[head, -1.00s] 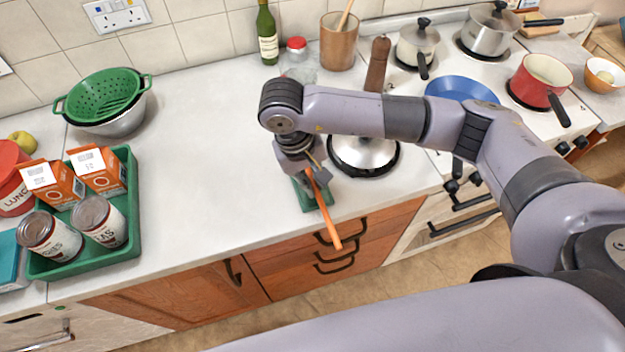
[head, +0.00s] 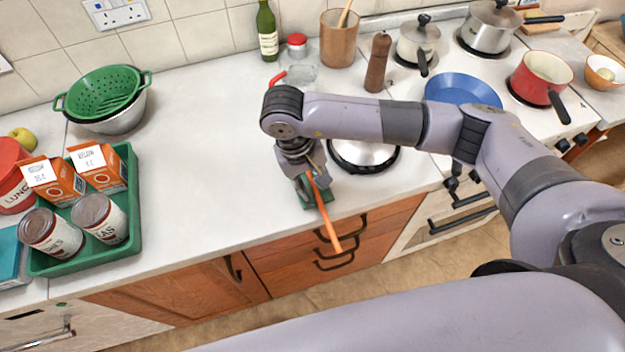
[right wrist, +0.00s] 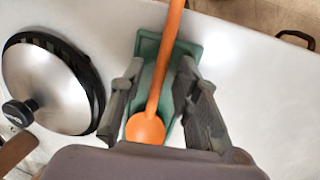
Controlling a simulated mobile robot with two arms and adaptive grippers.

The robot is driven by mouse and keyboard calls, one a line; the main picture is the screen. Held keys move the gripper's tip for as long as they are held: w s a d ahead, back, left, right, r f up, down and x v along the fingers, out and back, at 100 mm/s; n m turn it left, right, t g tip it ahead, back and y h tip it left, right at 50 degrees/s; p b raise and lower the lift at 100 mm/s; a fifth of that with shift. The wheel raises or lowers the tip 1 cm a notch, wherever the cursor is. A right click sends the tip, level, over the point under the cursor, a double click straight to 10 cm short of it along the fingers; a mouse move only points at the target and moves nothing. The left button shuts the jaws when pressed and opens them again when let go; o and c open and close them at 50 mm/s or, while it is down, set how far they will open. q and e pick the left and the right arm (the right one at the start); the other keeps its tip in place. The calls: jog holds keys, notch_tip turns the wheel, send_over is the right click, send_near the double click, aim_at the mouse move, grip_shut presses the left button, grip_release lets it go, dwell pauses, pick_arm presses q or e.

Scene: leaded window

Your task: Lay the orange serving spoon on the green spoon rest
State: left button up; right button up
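The orange serving spoon (head: 328,222) lies along the green spoon rest (head: 313,204) near the counter's front edge. Its handle sticks out past that edge. In the right wrist view the spoon's bowl (right wrist: 145,128) is over the near end of the rest (right wrist: 148,48). My right gripper (head: 311,182) is directly above them, pointing down. In the right wrist view its two fingers (right wrist: 161,66) stand apart on either side of the spoon, with gaps between them and the handle. Whether the spoon touches the rest along its length is hard to tell. My left gripper is not in view.
A pepper mill (head: 378,62), a glass container (head: 300,75) and a blue plate (head: 462,90) are behind my arm. A green tray (head: 133,200) with cans and cartons stands left. The counter between is clear.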

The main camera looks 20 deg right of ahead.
jog(key=shift+r+p, duration=0.2)
jog(key=shift+p, duration=0.1)
jog(key=shift+w+a+r+b, duration=0.1)
jog(key=shift+r+b, duration=0.15)
jog(key=shift+b, duration=0.15)
jog(key=b+v, duration=0.3)
jog(key=v, duration=0.8)
jog(key=shift+r, duration=0.15)
